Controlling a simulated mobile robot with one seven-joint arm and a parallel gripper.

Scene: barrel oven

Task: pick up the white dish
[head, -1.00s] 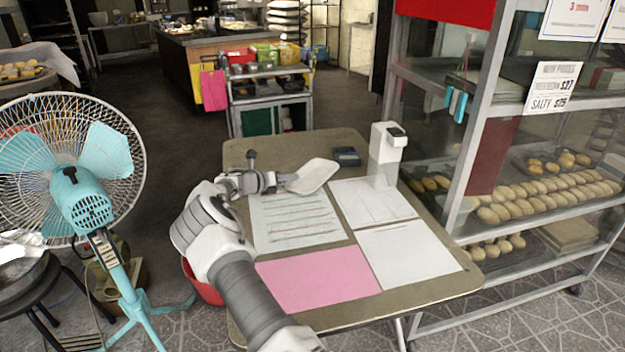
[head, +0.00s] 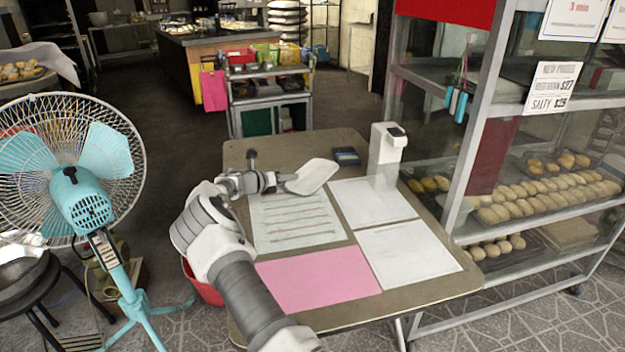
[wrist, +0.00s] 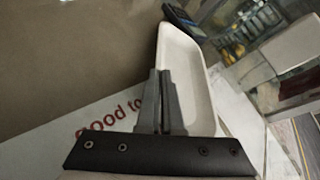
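The white dish (head: 313,176) is a shallow tray with a raised rim. In the head view it is at the tip of my gripper (head: 284,178), over the far part of the table, and looks slightly tilted. In the wrist view the dish (wrist: 192,85) stretches away from my gripper (wrist: 163,78). The two fingers are close together on the dish's near left rim, with the rim between them. Whether the dish's underside touches the table is hard to tell.
The table (head: 420,295) holds white sheets (head: 408,252), a pink sheet (head: 318,279), a dark blue device (head: 346,156) and a white dispenser (head: 384,155) right of the dish. A glass bread cabinet (head: 470,165) borders the right side. A fan (head: 75,170) stands left.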

